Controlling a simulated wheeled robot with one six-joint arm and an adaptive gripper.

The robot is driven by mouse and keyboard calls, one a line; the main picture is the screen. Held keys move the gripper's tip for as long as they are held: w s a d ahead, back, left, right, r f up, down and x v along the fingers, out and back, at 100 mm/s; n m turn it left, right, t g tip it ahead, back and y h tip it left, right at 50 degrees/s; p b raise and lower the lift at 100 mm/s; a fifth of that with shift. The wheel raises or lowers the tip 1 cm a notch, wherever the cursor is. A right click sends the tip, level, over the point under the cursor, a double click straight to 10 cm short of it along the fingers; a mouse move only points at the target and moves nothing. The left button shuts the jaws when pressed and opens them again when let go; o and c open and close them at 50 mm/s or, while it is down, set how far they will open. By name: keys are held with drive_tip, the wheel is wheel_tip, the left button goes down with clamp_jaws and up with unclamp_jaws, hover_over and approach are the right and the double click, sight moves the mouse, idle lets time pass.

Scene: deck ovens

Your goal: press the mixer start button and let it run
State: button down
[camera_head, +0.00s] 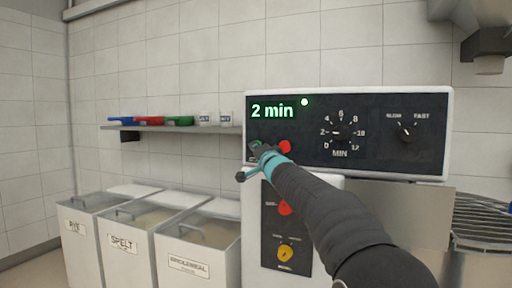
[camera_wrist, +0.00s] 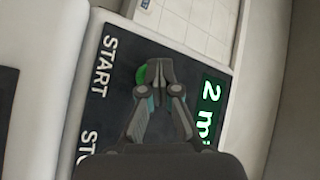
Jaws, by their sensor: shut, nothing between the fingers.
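The mixer's black control panel (camera_head: 375,150) carries a lit green display (camera_head: 272,111) reading "2 min", with a bright lamp (camera_head: 304,102) beside it. My gripper (camera_head: 256,148) is in front of the panel's lower left, left of a red button (camera_head: 285,146). In the wrist view my gripper (camera_wrist: 159,68) is shut and empty, its tips over the green start button (camera_wrist: 141,74). Only one edge of the button shows beside the fingers. The START label (camera_wrist: 104,67) is next to it. I cannot tell whether the tips touch the button.
A minute dial (camera_head: 336,132) and a slow/fast knob (camera_head: 405,132) are on the panel. A red button (camera_head: 285,208) and yellow knob (camera_head: 285,252) sit lower. Labelled flour bins (camera_head: 125,243) and a shelf (camera_head: 180,128) with scoops are left. A wire guard (camera_head: 483,222) is right.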

drive_tip(key=shift+s, duration=0.15)
drive_tip(key=shift+s+a+b, duration=0.25)
drive_tip(key=shift+s+b, duration=0.15)
drive_tip(key=shift+s, duration=0.25)
drive_tip(key=shift+s, duration=0.1)
drive_tip(key=shift+s+a+b, duration=0.3)
drive_tip(key=shift+s+b, duration=0.15)
drive_tip(key=shift+s, duration=0.3)
drive_tip(key=shift+s+a+b, duration=0.25)
drive_tip(key=shift+s+b, duration=0.25)
drive_tip(key=shift+s, duration=0.3)
drive_tip(key=shift+s+a+b, duration=0.3)
drive_tip(key=shift+s+b, duration=0.15)
drive_tip(key=shift+s, duration=0.3)
